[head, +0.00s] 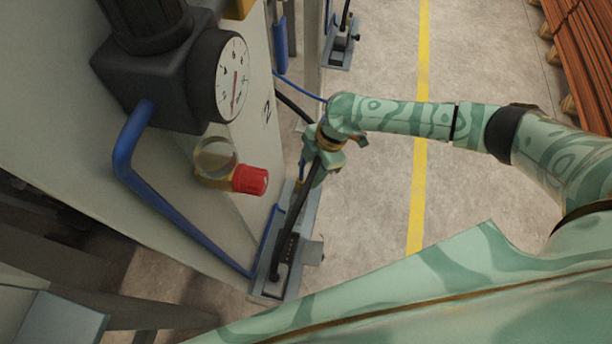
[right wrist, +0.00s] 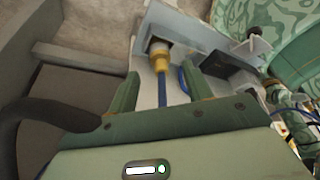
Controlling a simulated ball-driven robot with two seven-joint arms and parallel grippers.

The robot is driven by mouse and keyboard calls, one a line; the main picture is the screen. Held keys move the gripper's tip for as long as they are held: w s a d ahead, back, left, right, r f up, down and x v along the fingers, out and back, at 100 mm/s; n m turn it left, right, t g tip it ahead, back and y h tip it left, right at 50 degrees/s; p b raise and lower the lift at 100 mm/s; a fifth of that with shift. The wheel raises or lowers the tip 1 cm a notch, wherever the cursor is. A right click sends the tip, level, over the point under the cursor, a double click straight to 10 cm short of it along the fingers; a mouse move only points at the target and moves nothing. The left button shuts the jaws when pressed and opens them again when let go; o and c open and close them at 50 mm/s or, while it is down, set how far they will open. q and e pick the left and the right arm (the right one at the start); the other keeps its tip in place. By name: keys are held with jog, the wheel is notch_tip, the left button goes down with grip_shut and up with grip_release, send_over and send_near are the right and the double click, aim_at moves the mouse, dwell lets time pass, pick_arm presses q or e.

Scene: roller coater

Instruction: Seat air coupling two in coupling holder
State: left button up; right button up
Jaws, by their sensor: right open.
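Air coupling two (right wrist: 160,58), brass-coloured with a pale end, sits end-on at a round opening in the grey coupling holder (right wrist: 190,33) in the right wrist view. Its blue hose (right wrist: 163,92) runs back toward my gripper. My right gripper (right wrist: 162,78) is open, with one finger on each side of the hose and apart from it. In the head view my right gripper (head: 312,176) points down over the grey holder base (head: 270,288) beside the machine. The coupling is mostly hidden there by the gripper. How deep it sits is unclear. My left gripper is out of view.
The machine panel (head: 225,225) marked 2 stands left, with a gauge (head: 232,76), a red knob (head: 250,180) and a blue pipe (head: 185,215). A similar station (head: 341,52) stands behind.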

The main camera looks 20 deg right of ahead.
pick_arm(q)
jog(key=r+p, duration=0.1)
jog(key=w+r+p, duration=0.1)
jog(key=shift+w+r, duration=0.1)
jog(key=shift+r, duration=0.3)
pick_arm(e)
jog(key=v, duration=0.7)
jog(key=shift+r, duration=0.2)
jog(key=shift+d, duration=0.1)
